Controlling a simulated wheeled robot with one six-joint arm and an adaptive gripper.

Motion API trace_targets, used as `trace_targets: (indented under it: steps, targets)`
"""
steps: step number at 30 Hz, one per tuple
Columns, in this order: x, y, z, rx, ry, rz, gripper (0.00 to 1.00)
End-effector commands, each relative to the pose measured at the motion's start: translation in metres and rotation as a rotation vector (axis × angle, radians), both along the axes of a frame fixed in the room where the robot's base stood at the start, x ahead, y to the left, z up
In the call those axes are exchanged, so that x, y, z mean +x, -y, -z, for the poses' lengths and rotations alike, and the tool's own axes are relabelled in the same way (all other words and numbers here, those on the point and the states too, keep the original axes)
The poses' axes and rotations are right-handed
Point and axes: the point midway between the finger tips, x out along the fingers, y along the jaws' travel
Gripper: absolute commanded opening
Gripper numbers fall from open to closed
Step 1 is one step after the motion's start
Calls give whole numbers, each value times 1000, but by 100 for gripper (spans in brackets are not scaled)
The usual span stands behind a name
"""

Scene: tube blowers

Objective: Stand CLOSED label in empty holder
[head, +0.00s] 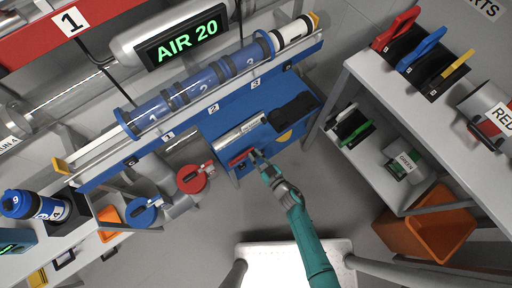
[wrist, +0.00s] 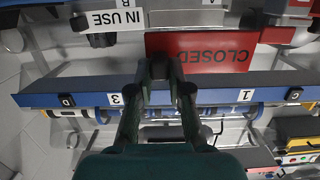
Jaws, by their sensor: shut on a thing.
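The red CLOSED label (wrist: 215,52) is in the wrist view, its lettering upside down. My gripper (wrist: 162,72) is shut on the label near its left end. In the head view my gripper (head: 253,156) is at the front of the blue cabinet, with the red label (head: 240,158) at its tip. A white IN USE label (wrist: 115,19) is at the upper left of the wrist view.
A blue bar (wrist: 75,99) with tags crosses the wrist view at finger height. In the head view, a blue tube (head: 182,96) lies behind the cabinet (head: 262,105). Red and blue round parts are left of my gripper. A grey shelf (head: 367,78) stands right; floor between is clear.

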Motion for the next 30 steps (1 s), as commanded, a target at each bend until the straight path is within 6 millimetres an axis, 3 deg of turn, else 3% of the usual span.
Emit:
trace_targets:
  steps: [14, 30]
  targets:
    - [2, -3, 1, 0, 0, -7, 0]
    - [38, -27, 0, 0, 0, -7, 0]
